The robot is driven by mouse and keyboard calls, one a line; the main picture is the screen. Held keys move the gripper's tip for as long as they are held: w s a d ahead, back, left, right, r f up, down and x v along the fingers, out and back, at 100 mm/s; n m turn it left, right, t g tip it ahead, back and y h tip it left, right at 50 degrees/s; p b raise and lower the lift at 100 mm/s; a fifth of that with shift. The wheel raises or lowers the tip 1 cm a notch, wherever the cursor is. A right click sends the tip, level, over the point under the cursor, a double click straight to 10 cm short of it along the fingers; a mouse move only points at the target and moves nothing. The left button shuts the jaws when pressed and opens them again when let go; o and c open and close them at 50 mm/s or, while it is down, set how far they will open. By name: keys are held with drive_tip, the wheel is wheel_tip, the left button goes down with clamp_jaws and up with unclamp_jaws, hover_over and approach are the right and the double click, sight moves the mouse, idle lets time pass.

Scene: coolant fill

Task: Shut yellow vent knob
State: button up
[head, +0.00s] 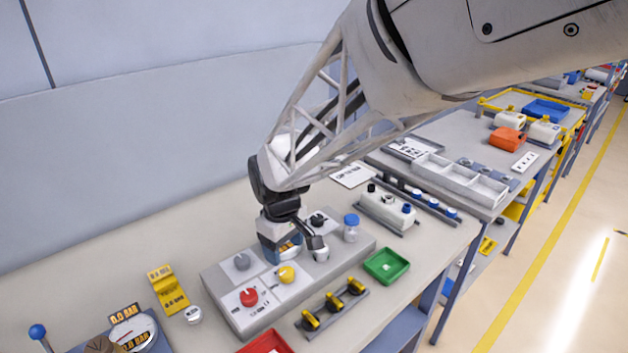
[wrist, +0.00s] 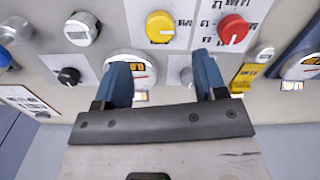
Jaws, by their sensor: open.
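The yellow vent knob (head: 286,275) sits on a white plate on the grey panel (head: 222,290). In the wrist view the yellow knob (wrist: 160,27) is at the top middle, beyond the fingertips. My gripper (head: 300,239) is above the panel, on the wall side of the yellow knob, and looks apart from it. Its two blue fingers are spread in the wrist view (wrist: 162,66), with nothing held between them. A gauge (wrist: 146,70) lies below the fingers, partly hidden by the left one. The knob's handle direction is hard to tell.
A red knob (head: 249,296) and a grey knob (head: 242,261) are left of the yellow one. A black knob (head: 317,222), a white-capped fitting (head: 320,251) and a blue-capped fitting (head: 351,222) stand to the right. A green tray (head: 387,266) lies in front.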

sight(286, 271)
drive_tip(key=shift+f, duration=3.9)
drive_tip(key=c, duration=0.9)
